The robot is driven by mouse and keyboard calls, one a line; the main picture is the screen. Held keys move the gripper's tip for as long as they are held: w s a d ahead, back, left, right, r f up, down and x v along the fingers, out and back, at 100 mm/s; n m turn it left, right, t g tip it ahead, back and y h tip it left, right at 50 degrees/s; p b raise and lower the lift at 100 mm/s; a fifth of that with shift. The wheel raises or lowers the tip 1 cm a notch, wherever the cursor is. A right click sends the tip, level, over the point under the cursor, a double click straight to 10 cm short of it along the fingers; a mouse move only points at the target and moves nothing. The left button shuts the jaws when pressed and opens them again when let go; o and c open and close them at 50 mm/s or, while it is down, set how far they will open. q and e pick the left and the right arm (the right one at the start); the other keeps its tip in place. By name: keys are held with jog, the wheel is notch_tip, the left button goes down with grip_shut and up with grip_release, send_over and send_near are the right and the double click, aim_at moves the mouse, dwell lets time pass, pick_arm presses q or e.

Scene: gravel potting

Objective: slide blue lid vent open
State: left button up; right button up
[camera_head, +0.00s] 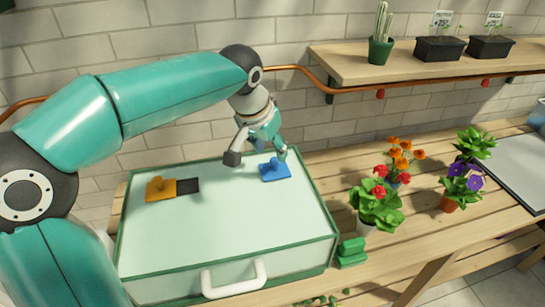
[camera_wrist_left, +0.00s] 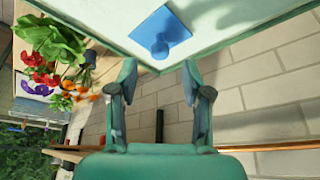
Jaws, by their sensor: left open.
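The blue vent (camera_head: 275,170) is a flat blue slide with a raised knob on the pale lid (camera_head: 230,215) of a green-edged case, near its far right corner. In the left wrist view the blue vent (camera_wrist_left: 162,32) shows at the top centre, its knob toward the fingers. My left gripper (camera_head: 260,155) is open and empty, just above and behind the blue vent, apart from it in the wrist view. Its two fingers (camera_wrist_left: 158,82) are spread with a clear gap. No dark opening shows beside the blue vent. My right gripper is not in view.
A white handle (camera_head: 234,278) is on the case front. Flower pots (camera_head: 378,208) and a green block (camera_head: 352,252) stand right. A shelf (camera_head: 350,62) hangs behind.

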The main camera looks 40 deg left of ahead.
aim_at(274, 159)
pick_arm(q)
jog(key=shift+x, duration=2.1)
jog(key=shift+c, duration=0.2)
grip_shut()
